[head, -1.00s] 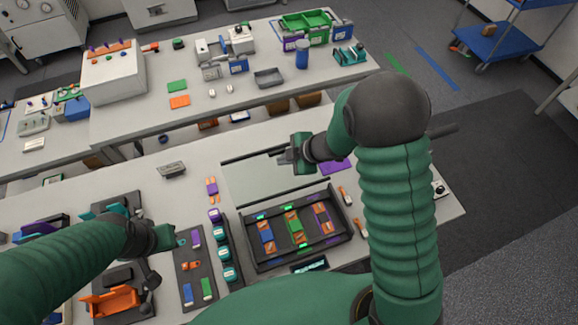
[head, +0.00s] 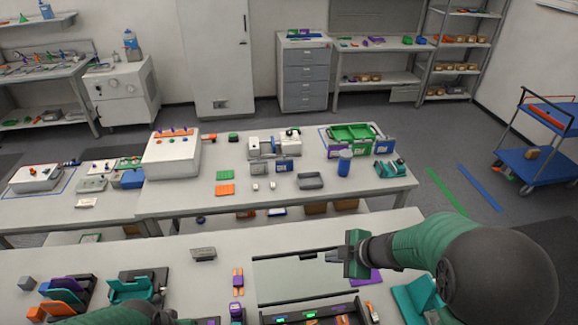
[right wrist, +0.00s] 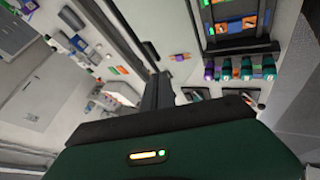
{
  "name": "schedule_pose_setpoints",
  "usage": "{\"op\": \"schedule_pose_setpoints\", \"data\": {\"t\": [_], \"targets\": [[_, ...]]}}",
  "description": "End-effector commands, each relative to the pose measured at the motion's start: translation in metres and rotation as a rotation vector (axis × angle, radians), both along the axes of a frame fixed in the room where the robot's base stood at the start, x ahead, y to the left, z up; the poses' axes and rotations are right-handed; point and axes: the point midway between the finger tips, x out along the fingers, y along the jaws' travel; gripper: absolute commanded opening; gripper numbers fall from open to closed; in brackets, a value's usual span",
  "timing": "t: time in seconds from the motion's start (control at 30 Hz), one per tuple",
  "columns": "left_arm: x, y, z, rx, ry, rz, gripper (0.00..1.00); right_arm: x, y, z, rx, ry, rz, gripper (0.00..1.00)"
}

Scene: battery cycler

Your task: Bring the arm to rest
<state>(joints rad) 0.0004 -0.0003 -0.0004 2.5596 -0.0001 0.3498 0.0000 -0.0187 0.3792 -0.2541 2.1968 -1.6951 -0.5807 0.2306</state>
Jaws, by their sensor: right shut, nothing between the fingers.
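My right gripper (head: 336,257) is in the middle of the head view, above the near table and its grey-green panel. It points left, is shut and holds nothing. In the right wrist view its dark fingers (right wrist: 157,90) are together, with no object between them. My left arm (head: 100,319) shows only as a strip at the bottom edge of the head view, and its jaws cannot be made out. The black cycler tray (head: 352,301) with lit green marks is cut off at the bottom. It also shows in the right wrist view (right wrist: 240,46), with coloured cells in it.
The near table (head: 215,275) also holds a grey block (head: 203,253), orange-and-purple pieces (head: 237,282) and teal holders (head: 132,286) at left. Behind it stands a second table (head: 210,205) with bins and instruments. A blue cart (head: 545,165) stands at far right.

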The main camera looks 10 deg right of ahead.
Motion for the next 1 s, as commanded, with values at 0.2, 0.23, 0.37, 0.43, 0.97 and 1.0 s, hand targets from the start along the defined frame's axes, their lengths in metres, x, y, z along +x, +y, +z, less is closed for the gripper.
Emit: {"op": "schedule_pose_setpoints", "data": {"t": [0.2, 0.23, 0.37, 0.43, 0.97, 1.0], "targets": [[-0.001, -0.001, -0.103, 0.0, 0.002, -0.001, 0.0, 0.005, -0.041, -0.079, 0.053, -0.031, -0.538, 0.0], [-0.001, -0.001, -0.116, 0.0, 0.002, -0.001, 0.0, -0.003, -0.047, -0.093, 0.061, -0.01, -0.631, 0.0], [-0.001, -0.002, -0.17, 0.0, 0.002, -0.001, 0.0, -0.064, -0.058, -0.159, 0.11, 0.16, -1.001, 0.0], [-0.001, -0.002, -0.191, 0.0, 0.002, -0.001, 0.0, -0.101, -0.051, -0.189, 0.139, 0.28, -1.15, 0.0], [0.0, -0.002, -0.207, 0.0, 0.0, -0.001, 0.0, -0.166, -0.023, -0.218, 0.205, 0.523, -1.356, 0.0], [0.0, -0.002, -0.207, 0.0, 0.0, -0.001, 0.0, -0.166, -0.023, -0.218, 0.205, 0.523, -1.356, 0.0]]}}
